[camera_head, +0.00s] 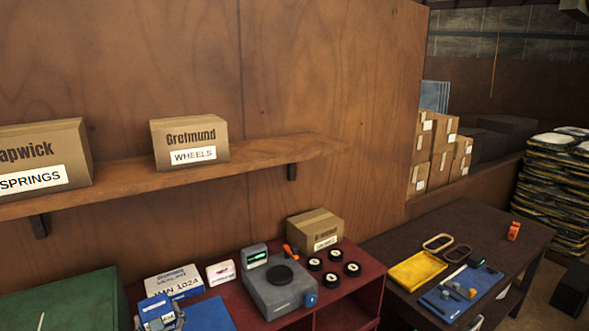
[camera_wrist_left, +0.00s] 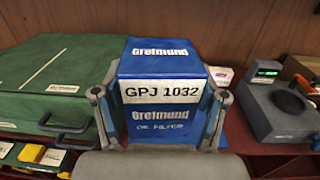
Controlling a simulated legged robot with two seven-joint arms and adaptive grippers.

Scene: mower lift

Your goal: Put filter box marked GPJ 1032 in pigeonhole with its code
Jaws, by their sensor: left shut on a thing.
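The blue Gretmund oil filter box (camera_wrist_left: 160,65) carries a white label reading GPJ 1032 and fills the middle of the left wrist view. My left gripper (camera_wrist_left: 158,118) is shut on it, one finger on each side. In the head view the blue box (camera_head: 154,306) and my left gripper (camera_head: 164,319) are at the bottom edge, left of centre, partly cut off. A dark red cabinet (camera_head: 372,294) with open compartments stands at the bottom centre; most compartment fronts and any codes on them are out of view. My right gripper is not in view.
On the red cabinet are a grey scale (camera_head: 278,294), several black round weights, a cardboard box (camera_head: 315,230) and a white box (camera_head: 172,282). A green case (camera_head: 60,302) lies left. A dark table (camera_head: 455,225) with a yellow tray (camera_head: 418,269) stands right.

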